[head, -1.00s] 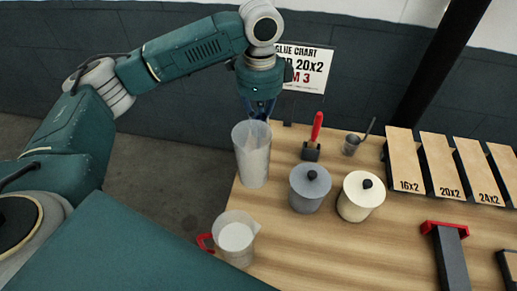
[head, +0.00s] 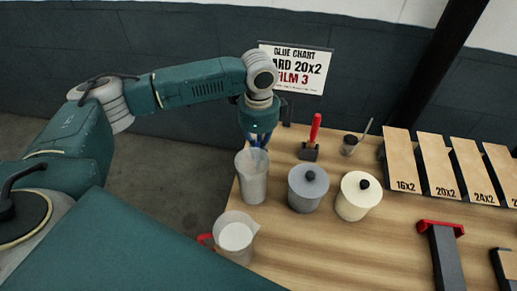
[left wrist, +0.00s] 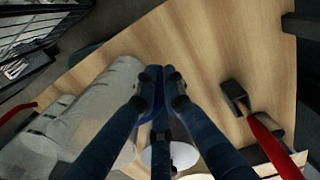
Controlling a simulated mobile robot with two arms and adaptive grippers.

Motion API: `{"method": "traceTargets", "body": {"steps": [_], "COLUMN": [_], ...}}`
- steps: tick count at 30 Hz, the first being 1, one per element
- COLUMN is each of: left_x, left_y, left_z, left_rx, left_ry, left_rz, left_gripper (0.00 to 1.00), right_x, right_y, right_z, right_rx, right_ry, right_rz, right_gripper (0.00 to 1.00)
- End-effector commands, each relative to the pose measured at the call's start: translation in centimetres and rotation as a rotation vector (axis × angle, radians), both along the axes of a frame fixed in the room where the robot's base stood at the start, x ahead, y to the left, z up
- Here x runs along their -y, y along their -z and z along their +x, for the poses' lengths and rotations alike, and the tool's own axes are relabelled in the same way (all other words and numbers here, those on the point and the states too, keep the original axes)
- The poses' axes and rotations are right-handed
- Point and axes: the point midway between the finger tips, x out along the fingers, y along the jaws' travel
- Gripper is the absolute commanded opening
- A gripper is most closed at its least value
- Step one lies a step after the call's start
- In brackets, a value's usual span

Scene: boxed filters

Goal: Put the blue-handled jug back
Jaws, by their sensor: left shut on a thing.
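The blue-handled jug (head: 252,180) is a clear, upright jug with pale contents, at the back left of the wooden table. My left gripper (head: 257,141) comes down over it from behind and is shut on its blue handle. In the left wrist view my fingers (left wrist: 163,82) close on the blue handle, and the jug body (left wrist: 108,95) lies to their left. Most of the handle is hidden by the fingers. I cannot tell whether the jug's base touches the table. My right gripper is not in view.
A red-handled jug (head: 236,238) stands in front, near the table's left edge. A grey lidded pot (head: 307,190) and a cream one (head: 356,199) stand right of the held jug. A red-handled tool (head: 311,148), a small cup (head: 349,146) and a sign (head: 296,70) are behind.

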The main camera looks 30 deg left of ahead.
Motion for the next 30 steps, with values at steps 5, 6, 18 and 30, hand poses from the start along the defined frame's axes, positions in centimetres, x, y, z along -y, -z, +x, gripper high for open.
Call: {"method": "traceTargets", "body": {"steps": [5, 6, 18, 30], "left_x": [0.0, 0.0, 0.0, 0.0], "left_y": [0.1, 0.1, -1.5, -9.7], "left_z": [0.0, 0.0, 0.2, 0.3], "left_rx": [0.000, 0.000, 0.004, 0.003], "left_ry": [0.000, 0.000, 0.000, 0.000], "left_rz": [0.000, 0.000, -0.001, -0.001], "left_gripper": [0.27, 0.27, 0.27, 0.27], "right_x": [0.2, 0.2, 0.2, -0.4], "right_y": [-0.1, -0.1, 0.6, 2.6], "right_z": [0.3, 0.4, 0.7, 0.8], "right_rx": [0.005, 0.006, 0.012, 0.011], "right_ry": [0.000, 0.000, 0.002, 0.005], "right_rz": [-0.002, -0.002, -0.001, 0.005], "right_gripper": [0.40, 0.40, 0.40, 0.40]}}
